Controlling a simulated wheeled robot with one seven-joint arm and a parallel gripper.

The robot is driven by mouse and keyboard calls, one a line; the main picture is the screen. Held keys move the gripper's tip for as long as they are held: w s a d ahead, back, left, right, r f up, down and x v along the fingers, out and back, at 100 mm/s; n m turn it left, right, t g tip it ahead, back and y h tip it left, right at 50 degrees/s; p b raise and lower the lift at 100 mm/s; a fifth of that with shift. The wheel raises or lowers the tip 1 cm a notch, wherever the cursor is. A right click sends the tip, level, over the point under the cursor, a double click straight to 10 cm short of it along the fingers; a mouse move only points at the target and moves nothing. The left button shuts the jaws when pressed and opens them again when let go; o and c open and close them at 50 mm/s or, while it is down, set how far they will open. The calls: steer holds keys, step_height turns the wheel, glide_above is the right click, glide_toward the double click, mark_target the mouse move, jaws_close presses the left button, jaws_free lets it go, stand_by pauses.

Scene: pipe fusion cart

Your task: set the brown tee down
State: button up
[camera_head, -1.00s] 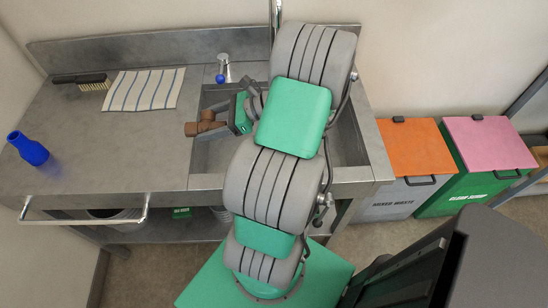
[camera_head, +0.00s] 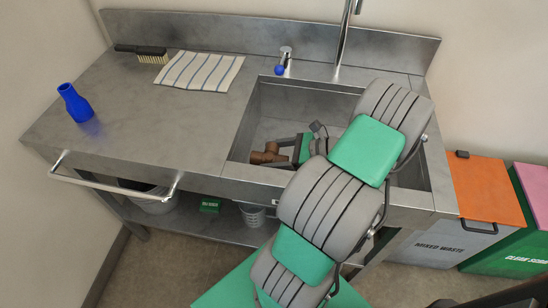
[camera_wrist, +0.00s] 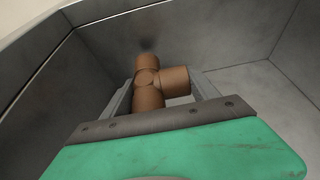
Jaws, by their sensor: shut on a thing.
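The brown tee (camera_head: 268,154) is a short pipe fitting with a side branch. In the head view it shows inside the outline of the sink basin (camera_head: 262,110), near its left front corner. My gripper (camera_head: 285,150) is shut on the tee, with one finger on each side of it. In the wrist view the tee (camera_wrist: 150,85) sits between the grey fingers (camera_wrist: 158,98), with its branch pointing right. Basin walls rise around it and a dark shadow falls on the wall behind. I cannot tell whether the tee touches the basin floor.
A blue bottle-shaped fitting (camera_head: 75,103), a brush (camera_head: 150,54) and a striped cloth (camera_head: 200,71) are on the counter left of the basin. The counter between them and the sink is clear. A tap (camera_head: 342,38) stands behind the basin. An orange-lidded bin (camera_head: 487,190) is at right.

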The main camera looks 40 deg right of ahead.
steer(key=shift+f, duration=0.3)
steer(key=shift+f, duration=0.35)
steer(key=o, duration=1.4)
steer(key=shift+r, duration=0.1)
steer(key=shift+r, duration=0.3)
steer(key=p+v, duration=0.5)
steer(key=v, duration=0.7)
steer(key=shift+r, duration=0.3)
